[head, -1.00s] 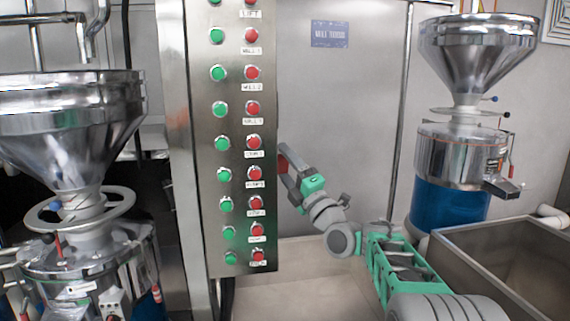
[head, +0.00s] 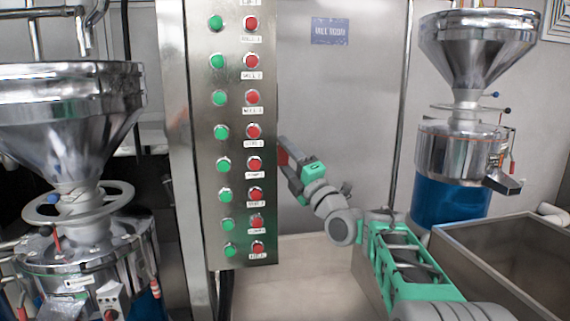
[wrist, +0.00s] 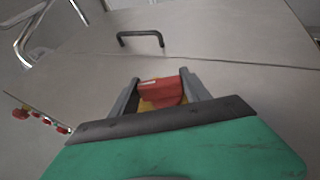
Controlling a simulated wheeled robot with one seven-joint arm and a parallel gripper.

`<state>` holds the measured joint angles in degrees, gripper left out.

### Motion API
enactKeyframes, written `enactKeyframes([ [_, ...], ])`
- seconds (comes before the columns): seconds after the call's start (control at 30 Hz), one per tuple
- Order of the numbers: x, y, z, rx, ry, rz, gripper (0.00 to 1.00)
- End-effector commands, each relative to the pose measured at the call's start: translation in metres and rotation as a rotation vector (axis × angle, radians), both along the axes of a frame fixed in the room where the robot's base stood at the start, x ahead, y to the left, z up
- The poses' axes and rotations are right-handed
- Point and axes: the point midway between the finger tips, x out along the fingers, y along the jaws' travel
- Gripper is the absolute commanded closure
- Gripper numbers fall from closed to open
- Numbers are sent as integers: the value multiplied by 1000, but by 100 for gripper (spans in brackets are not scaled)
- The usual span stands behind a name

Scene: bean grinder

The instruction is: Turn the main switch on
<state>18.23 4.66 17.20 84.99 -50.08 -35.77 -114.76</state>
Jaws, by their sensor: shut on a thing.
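The main switch is a red handle (wrist: 160,92) with yellow behind it. In the wrist view it sits between the two fingers of my gripper (wrist: 159,80), which is shut on it. In the head view my gripper (head: 285,154) is at the right side of the steel control cabinet (head: 240,170), and a bit of red (head: 283,157) shows there. The switch's mount and most of its handle are hidden in the head view, and I cannot tell its on or off position.
The cabinet front carries columns of green buttons (head: 221,131) and red buttons (head: 254,131). A grinder with a funnel (head: 65,120) stands at left, another (head: 475,50) at right. A steel bin (head: 500,260) is at lower right. A dark handle (wrist: 140,38) shows in the wrist view.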

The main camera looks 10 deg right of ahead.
Motion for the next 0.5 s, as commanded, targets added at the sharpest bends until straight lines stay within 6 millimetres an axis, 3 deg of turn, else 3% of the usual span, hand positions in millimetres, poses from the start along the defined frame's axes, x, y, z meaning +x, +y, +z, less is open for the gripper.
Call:
enactKeyframes([
  [0.07,-1,1,-7,-3,28,-1,85],
  [0.5,1,0,3,0,324,-1,86],
])
